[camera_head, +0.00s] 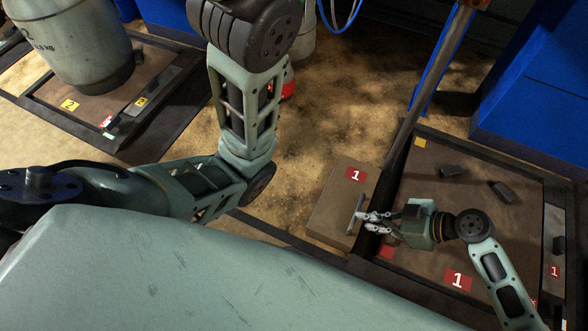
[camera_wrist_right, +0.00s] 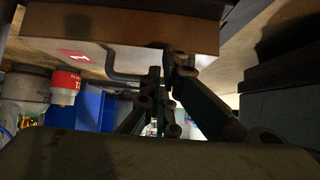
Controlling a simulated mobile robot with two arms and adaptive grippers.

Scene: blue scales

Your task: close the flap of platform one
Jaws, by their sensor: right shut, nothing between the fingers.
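Platform one (camera_head: 480,185) is the dark-framed brown platform at right, with red "1" labels. Its flap (camera_head: 330,208), a brown panel with a red "1" label and a grey bar handle (camera_head: 356,214), stands open outward on the platform's left side. My right gripper (camera_head: 364,216) is at the handle, its fingers shut and empty. In the right wrist view the fingers (camera_wrist_right: 158,92) show close to the handle (camera_wrist_right: 122,78); I cannot tell if they touch it. My left arm crosses the left and middle of the head view, but its gripper is outside the picture.
A blue cabinet (camera_head: 535,85) stands behind. Another platform (camera_head: 65,120) with a grey tank (camera_head: 75,45) is at far left.

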